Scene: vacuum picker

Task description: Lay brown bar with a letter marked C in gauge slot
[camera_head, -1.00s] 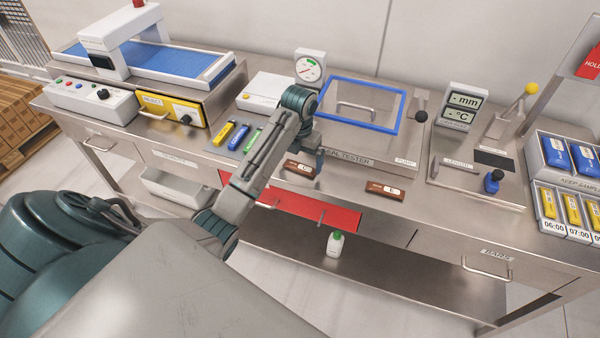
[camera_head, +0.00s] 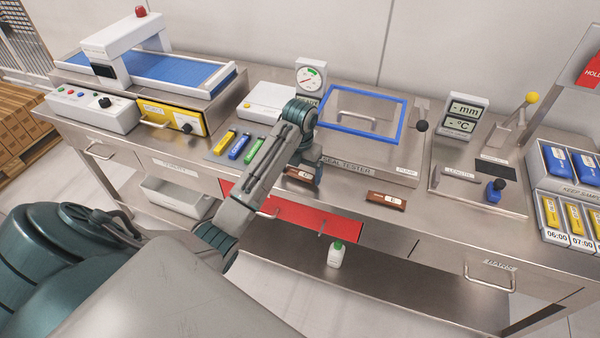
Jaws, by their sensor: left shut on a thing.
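A brown bar (camera_head: 296,173) with a white label lies partly behind my left gripper (camera_head: 314,179), left of the fingers. My left gripper is shut on this bar at its right end, low over the front of the bench; the fingers and arm hide part of the bar and its letter. A second brown bar (camera_head: 373,197) with a white label lies on the bench to the right, its letter too small to read surely. The length gauge (camera_head: 445,182), a metal plate labelled LENGTH, stands further right; its slot is not clear. My right gripper is not in view.
The seal tester (camera_head: 404,128) with its blue-framed lid stands behind my gripper. A blue-knobbed part (camera_head: 494,191) sits on the gauge's right side, with a display (camera_head: 463,117) behind. Yellow, blue and green bars (camera_head: 239,147) lie left.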

